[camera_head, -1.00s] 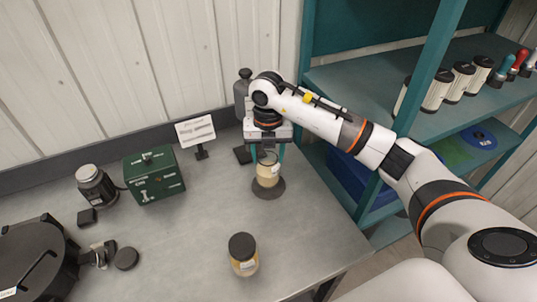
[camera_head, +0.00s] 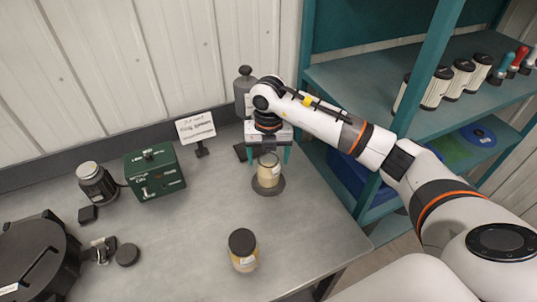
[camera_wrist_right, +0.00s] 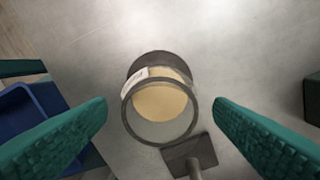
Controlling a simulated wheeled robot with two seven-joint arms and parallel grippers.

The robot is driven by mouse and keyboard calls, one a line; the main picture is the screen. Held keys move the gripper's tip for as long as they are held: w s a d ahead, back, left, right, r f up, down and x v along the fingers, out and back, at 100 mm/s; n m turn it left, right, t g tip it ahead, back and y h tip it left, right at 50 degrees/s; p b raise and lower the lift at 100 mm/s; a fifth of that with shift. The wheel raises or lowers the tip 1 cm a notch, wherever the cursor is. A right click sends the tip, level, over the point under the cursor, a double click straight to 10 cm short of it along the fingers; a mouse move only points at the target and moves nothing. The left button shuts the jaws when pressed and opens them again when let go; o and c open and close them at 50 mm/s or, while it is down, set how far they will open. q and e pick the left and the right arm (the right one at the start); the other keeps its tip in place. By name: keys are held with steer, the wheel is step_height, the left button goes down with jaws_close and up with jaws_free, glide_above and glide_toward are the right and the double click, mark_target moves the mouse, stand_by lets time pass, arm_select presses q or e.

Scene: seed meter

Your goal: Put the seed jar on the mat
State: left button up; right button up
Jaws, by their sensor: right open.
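The seed jar (camera_head: 268,172), a clear open-topped jar with pale contents and a white label, stands upright on the round dark mat (camera_head: 280,190). In the right wrist view I look down into the jar (camera_wrist_right: 160,103), and the mat (camera_wrist_right: 155,60) shows behind its rim. My right gripper (camera_head: 268,157) is open, with its green fingers on either side of the jar's top. In the wrist view there is a gap between each finger and the jar. The left gripper is not in view.
A dark-lidded jar (camera_head: 243,251) stands nearer the front edge. A green box (camera_head: 154,174), a sign (camera_head: 195,128) and a grey bottle (camera_head: 243,88) stand further back. A teal shelf (camera_head: 420,120) is close on the right. The table's middle is clear.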

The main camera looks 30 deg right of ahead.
steer(key=shift+s, duration=0.15)
step_height(320, 180, up, 12)
steer(key=shift+r+b, duration=0.15)
steer(key=shift+b, duration=0.55)
